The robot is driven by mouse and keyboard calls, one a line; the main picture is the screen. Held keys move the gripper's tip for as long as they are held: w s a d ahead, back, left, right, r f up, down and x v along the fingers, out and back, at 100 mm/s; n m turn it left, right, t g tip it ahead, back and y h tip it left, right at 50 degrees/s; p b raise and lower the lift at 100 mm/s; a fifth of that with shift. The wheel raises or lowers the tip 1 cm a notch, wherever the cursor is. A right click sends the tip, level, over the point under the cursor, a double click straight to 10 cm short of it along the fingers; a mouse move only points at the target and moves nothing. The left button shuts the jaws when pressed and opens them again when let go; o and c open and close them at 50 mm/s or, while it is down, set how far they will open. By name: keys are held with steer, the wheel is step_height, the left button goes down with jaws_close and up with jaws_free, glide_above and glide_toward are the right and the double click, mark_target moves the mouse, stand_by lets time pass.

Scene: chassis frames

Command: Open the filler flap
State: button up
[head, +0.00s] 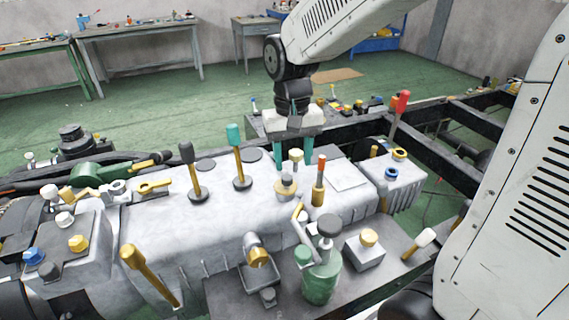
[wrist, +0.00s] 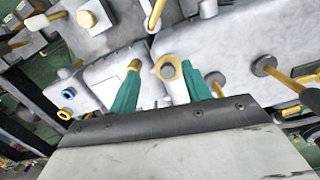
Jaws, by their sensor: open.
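My gripper (head: 294,165) points down over the grey housing (head: 225,205), its teal fingers apart and nothing held between them. In the wrist view, the gripper (wrist: 160,69) has a pale brass ring-shaped fitting (wrist: 168,68) between and beyond its fingertips. In the head view, a round brass fitting (head: 286,187) sits just below the fingers. An orange-topped brass lever (head: 318,182) stands upright right of it; it also shows close to the left finger in the wrist view (wrist: 134,66). I cannot tell for certain which part is the filler flap. Whether the fingers touch anything is unclear.
Two upright levers, grey-topped (head: 187,155) and teal-topped (head: 235,137), stand left of my gripper. A green bottle (head: 321,280) and a block with a brass knob (head: 364,252) stand in front. A red-handled lever (head: 402,102) rises behind right. Dark chassis rails (head: 440,150) lie beyond.

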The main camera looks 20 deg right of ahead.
mark_target(287, 177)
steer(key=w, duration=0.3)
steer(key=shift+w+a+r+m+t, duration=0.1)
steer(key=shift+r+m+t, duration=0.2)
steer(key=shift+w+a+f, duration=0.1)
steer(key=shift+a+f, duration=0.05)
steer(key=f, duration=0.7)
steer(key=shift+d+f, duration=0.2)
steer(key=shift+d, duration=0.1)
jaws_close()
